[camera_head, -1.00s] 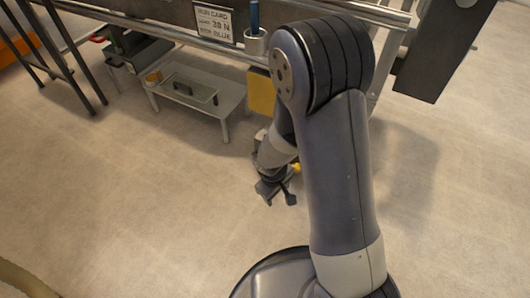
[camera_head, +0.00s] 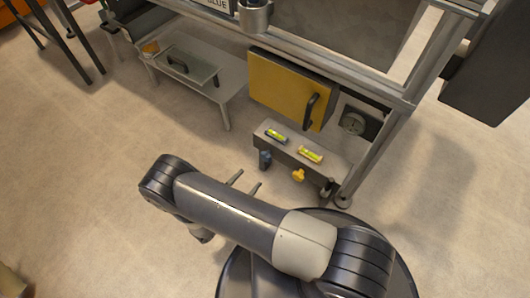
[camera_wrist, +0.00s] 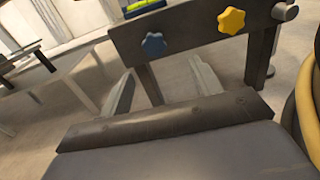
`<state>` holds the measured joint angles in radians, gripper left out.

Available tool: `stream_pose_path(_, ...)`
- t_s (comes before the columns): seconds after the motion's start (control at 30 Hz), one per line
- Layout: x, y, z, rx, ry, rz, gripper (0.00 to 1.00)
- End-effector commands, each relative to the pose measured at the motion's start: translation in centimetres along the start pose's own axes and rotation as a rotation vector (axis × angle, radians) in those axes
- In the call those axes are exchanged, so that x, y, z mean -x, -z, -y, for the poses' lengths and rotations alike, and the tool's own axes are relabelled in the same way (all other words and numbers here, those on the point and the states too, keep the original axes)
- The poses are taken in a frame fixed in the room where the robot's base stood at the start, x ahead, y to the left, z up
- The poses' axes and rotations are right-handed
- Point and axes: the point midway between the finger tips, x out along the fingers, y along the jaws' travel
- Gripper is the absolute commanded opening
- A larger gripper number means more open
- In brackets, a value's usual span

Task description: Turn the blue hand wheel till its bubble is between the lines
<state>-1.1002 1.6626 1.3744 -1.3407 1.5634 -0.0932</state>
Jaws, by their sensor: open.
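The blue hand wheel (camera_head: 264,159) is on the front of a grey bench, below the left vial (camera_head: 276,136). The bubble against its lines is too small to read. In the wrist view the blue wheel (camera_wrist: 153,45) is a lobed knob, ahead of and above my fingers. My gripper (camera_head: 246,183) is open and empty, short of the blue wheel and apart from it. Its two spread fingers show in the wrist view (camera_wrist: 163,75). A yellow hand wheel (camera_head: 298,175) is to the right, below a second vial (camera_head: 310,154).
A yellow door (camera_head: 285,88) with a dark handle stands behind the bench, under the sandbed frame. A round gauge (camera_head: 353,122) is to its right. A low table (camera_head: 220,95) with a handled lid stands at the left. The floor left of my arm is clear.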

Motion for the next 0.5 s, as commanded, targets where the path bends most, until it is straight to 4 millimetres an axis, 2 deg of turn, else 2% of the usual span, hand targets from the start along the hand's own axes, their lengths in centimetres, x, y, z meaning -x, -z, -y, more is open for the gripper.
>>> stream_pose_path(0.17, 0.1, 0.5, -0.4, 0.010, -0.040, 0.034, 0.61)
stream_pose_path(0.27, -1.0, 0.4, -0.4, 0.010, -0.035, 0.034, 0.61)
stream_pose_path(0.5, -5.2, 0.4, -0.5, 0.009, -0.032, 0.032, 0.61)
